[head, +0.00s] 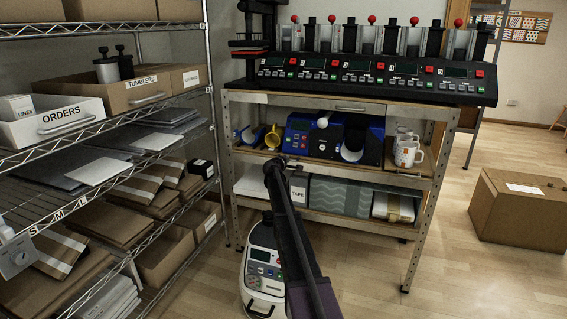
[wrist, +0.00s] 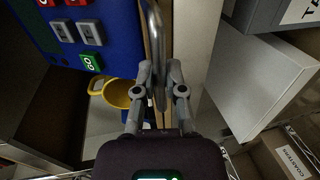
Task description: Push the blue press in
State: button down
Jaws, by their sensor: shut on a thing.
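The blue press (head: 304,135) sits on the middle shelf of the bench, with a dark right part and a white rounded piece at its front. In the wrist view its blue panel (wrist: 121,35) fills the upper left, with grey, red and green buttons. My gripper (wrist: 161,76) is shut on a grey metal handle (wrist: 155,30), which runs between its fingers along the wooden shelf edge.
A yellow round piece (head: 273,137) stands left of the press; it also shows in the wrist view (wrist: 118,94). White mugs (head: 407,152) stand to its right. Boxes fill the shelf below. A wire rack (head: 206,90) stands left, and a carton (head: 520,210) lies on the floor right.

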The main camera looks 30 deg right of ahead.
jog(key=shift+w+d, duration=0.2)
jog(key=shift+d, duration=0.15)
jog(key=c, duration=0.7)
grip_release()
jog(key=shift+a, duration=0.1)
jog(key=shift+s, duration=0.2)
